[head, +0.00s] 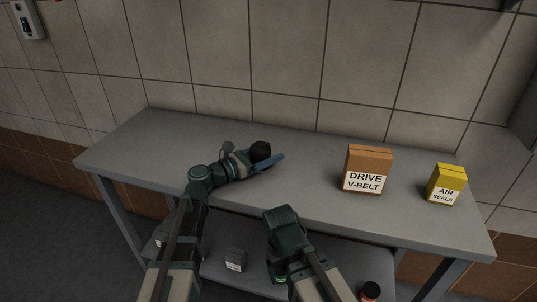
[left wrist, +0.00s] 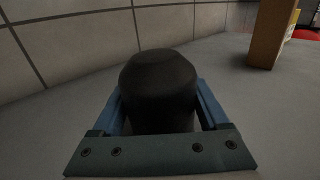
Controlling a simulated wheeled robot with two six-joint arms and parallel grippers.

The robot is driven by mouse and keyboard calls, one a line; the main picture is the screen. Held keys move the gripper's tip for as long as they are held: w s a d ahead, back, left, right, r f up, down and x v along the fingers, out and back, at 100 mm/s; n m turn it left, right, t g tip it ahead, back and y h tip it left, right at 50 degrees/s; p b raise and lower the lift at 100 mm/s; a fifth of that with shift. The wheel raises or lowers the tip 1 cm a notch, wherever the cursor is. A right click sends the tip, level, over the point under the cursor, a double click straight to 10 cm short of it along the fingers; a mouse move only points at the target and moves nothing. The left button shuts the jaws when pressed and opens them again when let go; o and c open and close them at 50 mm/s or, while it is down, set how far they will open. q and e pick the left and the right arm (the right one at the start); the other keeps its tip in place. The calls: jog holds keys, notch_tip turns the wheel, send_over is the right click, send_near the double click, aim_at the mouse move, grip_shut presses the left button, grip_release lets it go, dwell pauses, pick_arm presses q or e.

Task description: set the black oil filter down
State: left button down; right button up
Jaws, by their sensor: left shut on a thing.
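The black oil filter (head: 260,149) is between the fingers of my left gripper (head: 264,160), over the left-middle part of the grey table (head: 310,161). In the left wrist view the dark rounded filter (left wrist: 158,90) fills the space between the two blue fingers of the left gripper (left wrist: 160,108), which is shut on it. I cannot tell whether the filter's underside touches the tabletop. My right arm comes in at the bottom middle of the head view, in front of the table edge. Its fingers do not show.
An orange DRIVE V-BELT box (head: 368,169) and a yellow AIR SEALS box (head: 446,184) stand on the right of the table. A tiled wall (head: 290,60) runs behind. A lower shelf holds a grey box (head: 235,260). The tabletop left of the filter is clear.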

aim_at(251, 159)
pick_arm(q)
grip_release()
jog(key=shift+f, duration=0.1)
jog(key=shift+r+p, duration=0.3)
jog(key=v, duration=1.2)
jog(key=shift+f, duration=0.2)
jog(key=x, duration=1.1)
jog(key=shift+w+d, duration=0.25)
jog(key=shift+d, duration=0.05)
jog(key=shift+d+f+b, duration=0.1)
jog(key=shift+d+b, duration=0.05)
jog(key=shift+b, duration=0.15)
